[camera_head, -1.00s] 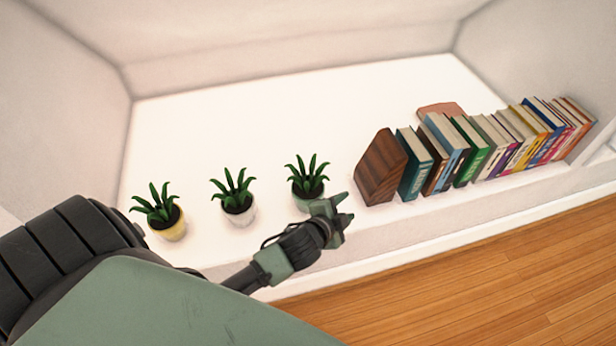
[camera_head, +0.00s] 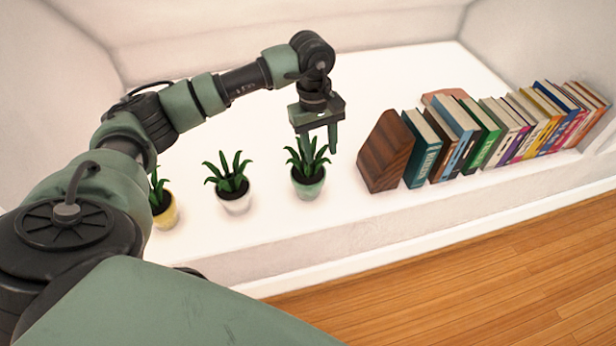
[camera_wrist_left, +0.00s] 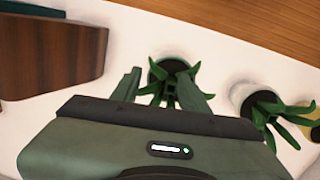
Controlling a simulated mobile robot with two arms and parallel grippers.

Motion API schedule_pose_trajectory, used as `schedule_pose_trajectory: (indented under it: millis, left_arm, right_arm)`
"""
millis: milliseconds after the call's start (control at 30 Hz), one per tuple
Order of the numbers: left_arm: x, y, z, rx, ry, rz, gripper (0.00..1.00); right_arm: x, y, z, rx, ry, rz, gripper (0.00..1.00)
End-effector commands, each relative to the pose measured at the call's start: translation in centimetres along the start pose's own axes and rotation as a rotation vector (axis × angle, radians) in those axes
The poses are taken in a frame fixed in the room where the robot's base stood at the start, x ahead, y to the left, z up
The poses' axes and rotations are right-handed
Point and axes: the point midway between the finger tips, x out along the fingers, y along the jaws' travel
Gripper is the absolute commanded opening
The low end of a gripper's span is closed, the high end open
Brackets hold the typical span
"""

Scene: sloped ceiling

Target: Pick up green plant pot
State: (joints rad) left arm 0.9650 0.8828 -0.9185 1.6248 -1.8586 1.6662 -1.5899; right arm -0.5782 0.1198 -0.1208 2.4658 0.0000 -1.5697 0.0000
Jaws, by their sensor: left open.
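The green plant pot (camera_head: 308,186) stands upright on the white ledge with a spiky green plant in it. In the left wrist view the pot's rim (camera_wrist_left: 172,62) and plant show just beyond the fingers. My left gripper (camera_head: 319,146) is open and points down over the plant from above and behind. Its fingertips (camera_wrist_left: 165,88) lie on either side of the leaves in the wrist view, and I cannot tell whether they touch them. Nothing is held. The right gripper is not seen.
A white pot (camera_head: 236,200) and a yellow pot (camera_head: 167,214), partly behind my arm, stand to the left. A wooden bookend (camera_head: 385,152) and a row of books (camera_head: 480,134) stand close on the right. Bare ledge lies behind the pots.

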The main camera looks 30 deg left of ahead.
Motion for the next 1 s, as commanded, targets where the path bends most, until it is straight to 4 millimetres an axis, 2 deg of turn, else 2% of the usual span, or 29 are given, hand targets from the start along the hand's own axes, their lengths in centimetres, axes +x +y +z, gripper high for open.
schedule_pose_trajectory:
  millis: [33,167,467,567,700,1000]
  left_arm:
    - [-0.5,-0.9,-1.2,0.009,0.039,-0.034,0.45]
    - [-0.3,-2.1,-2.5,0.021,0.077,-0.080,0.45]
    - [3.3,-2.3,-2.8,0.021,0.075,-0.080,0.45]
    - [5.0,-2.4,-3.0,0.021,0.075,-0.081,0.45]
    - [6.3,-2.5,-3.1,0.022,0.074,-0.079,0.45]
    - [6.6,-2.5,-3.1,0.022,0.076,-0.077,0.45]
  right_arm:
    - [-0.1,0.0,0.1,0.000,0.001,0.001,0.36]
    - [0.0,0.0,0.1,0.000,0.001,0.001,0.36]
    - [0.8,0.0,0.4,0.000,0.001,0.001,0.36]
    - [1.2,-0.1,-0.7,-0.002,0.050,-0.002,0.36]
    - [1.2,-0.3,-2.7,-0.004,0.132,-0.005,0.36]
    - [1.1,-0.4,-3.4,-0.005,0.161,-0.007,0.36]
